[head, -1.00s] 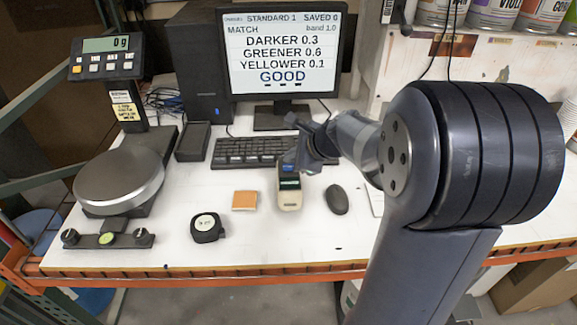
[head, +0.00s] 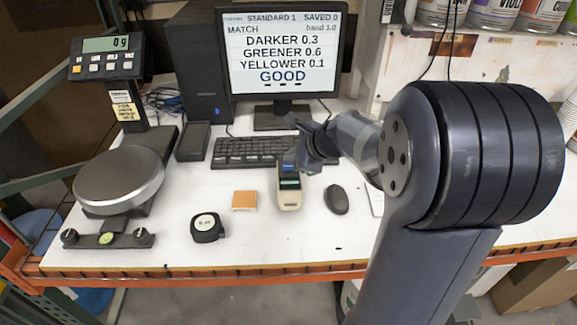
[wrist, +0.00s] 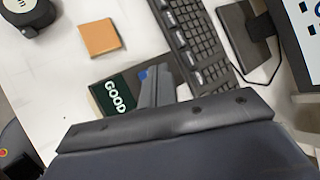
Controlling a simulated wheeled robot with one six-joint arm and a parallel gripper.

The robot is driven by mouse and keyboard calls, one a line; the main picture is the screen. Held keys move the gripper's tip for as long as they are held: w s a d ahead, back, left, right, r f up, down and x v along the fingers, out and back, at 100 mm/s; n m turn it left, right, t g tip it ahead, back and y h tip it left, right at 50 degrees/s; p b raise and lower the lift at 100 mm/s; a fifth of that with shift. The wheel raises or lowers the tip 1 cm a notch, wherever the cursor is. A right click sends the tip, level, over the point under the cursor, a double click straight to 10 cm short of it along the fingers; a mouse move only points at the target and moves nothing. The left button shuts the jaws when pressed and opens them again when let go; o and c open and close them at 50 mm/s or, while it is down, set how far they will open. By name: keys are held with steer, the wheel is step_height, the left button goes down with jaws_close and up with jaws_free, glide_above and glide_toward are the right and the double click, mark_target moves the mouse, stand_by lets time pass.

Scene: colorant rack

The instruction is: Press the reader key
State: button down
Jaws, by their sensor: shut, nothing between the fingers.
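The reader (head: 289,196) is a small cream handheld device with a dark screen, lying on the white table in front of the keyboard. In the wrist view its screen (wrist: 116,94) reads GOOD. A bit of blue, which may be its key (wrist: 143,75), shows beside my fingers. My gripper (wrist: 157,80) is shut and empty, its fingertips over the far end of the reader. I cannot tell whether the fingertips touch the key. The monitor (head: 281,50) shows MATCH, DARKER 0.3, GREENER 0.6, YELLOWER 0.1, GOOD and SAVED 0.
An orange square pad (head: 244,200) lies left of the reader and a mouse (head: 337,199) right of it. The keyboard (head: 240,152) is behind. A tape measure (head: 207,228) and a scale (head: 119,180) stand further left. The table front is clear.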

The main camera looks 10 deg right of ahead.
steer(key=shift+f, duration=0.4)
steer(key=shift+f+b, duration=0.35)
steer(key=shift+b, duration=0.2)
stand_by(0.6)
steer(key=shift+r+p, duration=0.8)
step_height(320, 180, up, 5)
steer(key=p, duration=0.4)
steer(key=shift+p, duration=0.3)
steer(key=shift+s, duration=0.1)
